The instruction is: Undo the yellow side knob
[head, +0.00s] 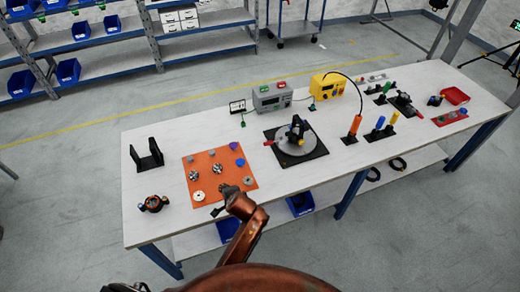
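I cannot make out a yellow side knob. A black device (297,130) stands on a grey round plate (284,145) over a black base near the middle of the table, with a small red part at its left. A dark round piece with orange parts (154,204) lies at the table's front left. A copper-coloured arm of mine, which looks like the left one, reaches up over the front edge. Its dark gripper (226,195) is at the front edge of the orange mat (207,159), well apart from the black device; its fingers are too small to read. My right gripper is not visible.
The white table (350,152) also carries a black U-shaped stand (146,156), a grey box (271,98), a yellow box (327,86), and upright orange (355,124) and blue (379,123) cylinders. Small parts sit on the mat. Bare table lies right of the mat along the front.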

